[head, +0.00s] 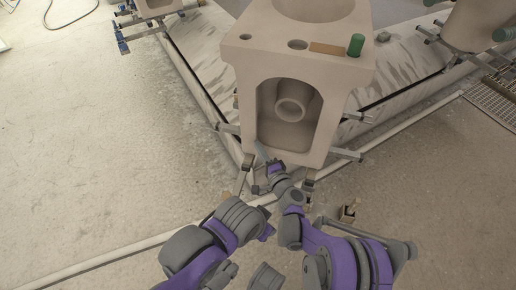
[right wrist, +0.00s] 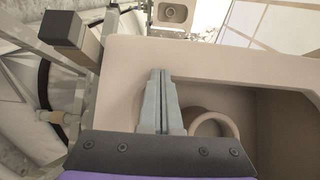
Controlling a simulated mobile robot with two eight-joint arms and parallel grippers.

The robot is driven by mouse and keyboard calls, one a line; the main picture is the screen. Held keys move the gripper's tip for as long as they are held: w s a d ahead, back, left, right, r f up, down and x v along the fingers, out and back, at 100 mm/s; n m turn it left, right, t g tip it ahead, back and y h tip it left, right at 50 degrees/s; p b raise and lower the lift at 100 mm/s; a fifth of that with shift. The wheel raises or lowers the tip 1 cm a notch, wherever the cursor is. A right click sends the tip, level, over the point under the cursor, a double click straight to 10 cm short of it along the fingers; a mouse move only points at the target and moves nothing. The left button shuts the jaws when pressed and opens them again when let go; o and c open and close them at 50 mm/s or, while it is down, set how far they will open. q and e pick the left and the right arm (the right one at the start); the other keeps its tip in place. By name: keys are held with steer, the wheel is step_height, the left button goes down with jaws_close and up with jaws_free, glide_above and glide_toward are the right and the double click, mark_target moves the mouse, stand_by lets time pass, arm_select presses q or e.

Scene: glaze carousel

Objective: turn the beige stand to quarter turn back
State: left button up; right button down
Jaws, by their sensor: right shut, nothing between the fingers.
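The beige stand (head: 247,170) shows as metal bars with beige marks under a large beige ware piece (head: 344,85). In the right wrist view, a dark-capped bar end with a beige part (right wrist: 85,42) juts out at upper left. My right gripper (head: 263,152) is at the piece's lower front edge; in the right wrist view its fingers (right wrist: 160,85) are shut and empty, in front of the arched opening. Whether they touch the piece or a bar I cannot tell. My left arm is at lower left; its fingers are not visible.
The ware piece has an arched opening with a ring (head: 291,107) inside and a green plug (head: 356,45) on top. Other loaded stands are at upper left (head: 122,30) and upper right (head: 430,38). A pale pipe (head: 130,256) crosses the floor.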

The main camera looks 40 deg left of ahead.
mark_target(270, 150)
arm_select(q)
steer(key=shift+s+a, duration=0.1)
steer(key=shift+a, duration=0.2)
arm_select(e)
steer(key=shift+a, duration=0.35)
steer(key=d, duration=0.1)
steer(key=w+d, duration=0.2)
steer(key=shift+d, duration=0.35)
arm_select(q)
steer(key=shift+s+d+r+p, duration=0.3)
steer(key=shift+d+r+p, duration=0.2)
steer(key=shift+d+r, duration=0.05)
arm_select(e)
steer(key=s, duration=1)
steer(key=shift+s+d, duration=0.2)
steer(key=shift+d, duration=0.15)
